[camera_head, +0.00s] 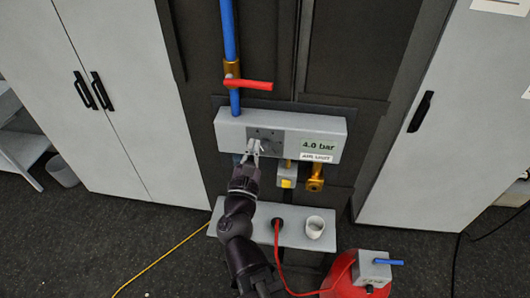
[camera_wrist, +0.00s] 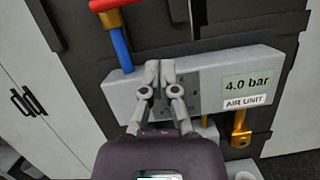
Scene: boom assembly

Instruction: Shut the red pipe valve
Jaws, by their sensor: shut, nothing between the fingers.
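The red valve handle (camera_head: 250,84) sits on a brass fitting (camera_head: 232,70) on the vertical blue pipe (camera_head: 229,32). The handle points right, nearly crosswise to the pipe. In the wrist view part of the red handle (camera_wrist: 108,4) shows at the top edge, above the blue pipe (camera_wrist: 121,50). My gripper (camera_head: 253,147) is shut and empty. It is in front of the grey air unit (camera_head: 230,128), below the valve and apart from it. In the wrist view my gripper (camera_wrist: 159,76) covers part of the unit's front; whether it touches cannot be told.
The unit has a dark knob panel, a 4.0 bar display (camera_head: 322,146), and brass and yellow fittings (camera_head: 315,178) below. A shelf (camera_head: 262,232) holds a white cup (camera_head: 315,227) and red hose (camera_head: 277,258). A red tank (camera_head: 345,277) stands lower right. Cabinets flank both sides.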

